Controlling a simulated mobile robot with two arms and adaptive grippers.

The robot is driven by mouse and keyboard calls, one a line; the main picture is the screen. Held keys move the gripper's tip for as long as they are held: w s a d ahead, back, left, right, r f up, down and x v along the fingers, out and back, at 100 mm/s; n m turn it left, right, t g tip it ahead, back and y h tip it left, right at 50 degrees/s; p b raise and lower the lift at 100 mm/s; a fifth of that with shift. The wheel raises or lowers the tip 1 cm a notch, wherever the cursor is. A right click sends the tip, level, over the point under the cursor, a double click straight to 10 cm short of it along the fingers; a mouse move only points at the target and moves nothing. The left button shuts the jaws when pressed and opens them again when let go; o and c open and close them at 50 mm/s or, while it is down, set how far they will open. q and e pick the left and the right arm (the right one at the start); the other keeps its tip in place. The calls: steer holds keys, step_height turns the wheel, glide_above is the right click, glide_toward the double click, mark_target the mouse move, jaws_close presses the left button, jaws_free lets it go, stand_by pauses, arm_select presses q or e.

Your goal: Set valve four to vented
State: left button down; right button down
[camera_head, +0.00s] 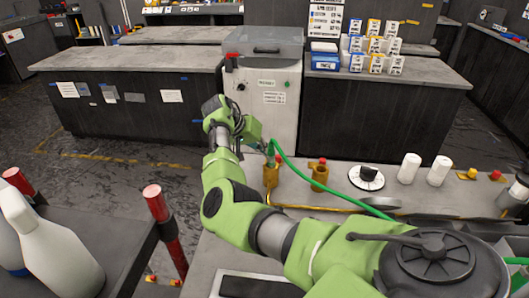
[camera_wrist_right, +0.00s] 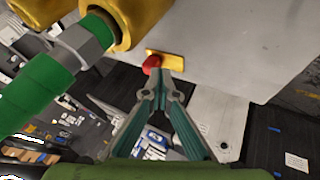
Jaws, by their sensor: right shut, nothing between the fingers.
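Brass valve bodies with red tops stand on the bench: a left one (camera_head: 271,176) and a right one (camera_head: 320,176). I see no readable numbers, so I cannot tell which is valve four. My right gripper (camera_head: 266,150) is at the left brass body, with a green hose (camera_head: 300,176) running beside it. In the right wrist view my right gripper (camera_wrist_right: 168,72) is shut and empty. Its tips are at a small red knob (camera_wrist_right: 152,63) on a yellow plate (camera_wrist_right: 172,61); contact is unclear. A brass fitting (camera_wrist_right: 140,17) holds the thick green hose (camera_wrist_right: 35,92). My left gripper is out of view.
A black-knobbed white dial (camera_head: 355,184), two white cylinders (camera_head: 409,168) and small red and yellow parts (camera_head: 473,173) stand right along the bench. A grey cabinet (camera_head: 275,125) is behind. A white bottle (camera_head: 50,240) and a red-topped post (camera_head: 155,200) are at left.

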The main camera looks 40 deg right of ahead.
steer(key=v, duration=1)
steer(key=shift+a, duration=0.2)
steer(key=shift+w, duration=0.1)
